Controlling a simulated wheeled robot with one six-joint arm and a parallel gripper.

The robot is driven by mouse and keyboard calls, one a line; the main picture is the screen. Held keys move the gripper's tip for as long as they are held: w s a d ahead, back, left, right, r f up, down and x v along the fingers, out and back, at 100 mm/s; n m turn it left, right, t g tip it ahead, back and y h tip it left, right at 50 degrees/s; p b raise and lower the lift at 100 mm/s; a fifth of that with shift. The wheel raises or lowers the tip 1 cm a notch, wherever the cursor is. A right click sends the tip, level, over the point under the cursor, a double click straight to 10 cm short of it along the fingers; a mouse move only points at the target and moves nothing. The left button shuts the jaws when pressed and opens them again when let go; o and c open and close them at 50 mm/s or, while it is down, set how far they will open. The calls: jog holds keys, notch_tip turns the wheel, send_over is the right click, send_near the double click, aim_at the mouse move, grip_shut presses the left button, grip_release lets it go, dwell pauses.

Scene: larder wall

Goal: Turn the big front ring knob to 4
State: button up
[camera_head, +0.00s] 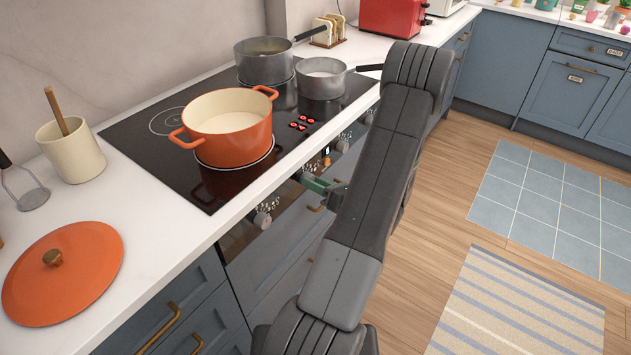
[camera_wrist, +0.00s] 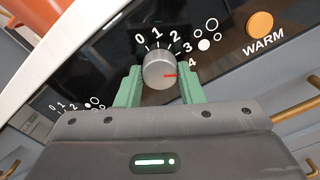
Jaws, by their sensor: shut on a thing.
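The round silver knob (camera_wrist: 157,68) sits between the two green fingers of my gripper (camera_wrist: 160,82) in the wrist view. The fingers are shut on its sides. Its red mark points to the right, close to the 4 on the printed 0 to 4 scale; a finger partly covers the panel there. Dots beside the scale include one filled white. In the head view my gripper (camera_head: 316,184) reaches the stove's front panel, and the knob is hidden. The orange pot (camera_head: 246,152) stands on the big front ring of the black hob (camera_head: 195,192).
Another knob (camera_head: 262,220) is nearer on the panel. An orange WARM button (camera_wrist: 261,24) lies to the right in the wrist view. Two grey saucepans (camera_head: 264,68) stand at the back of the hob. An orange lid (camera_head: 85,270) lies on the counter. The floor to the right is open.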

dwell(0.3)
jog(key=o, duration=1)
jog(key=shift+d, duration=0.1)
jog(key=b+v, duration=0.1)
jog(key=v, duration=1.2)
jog(key=shift+s+d, duration=0.25)
jog(key=p+x, duration=0.1)
jog(key=x, duration=1.3)
jog(key=shift+d, duration=0.1)
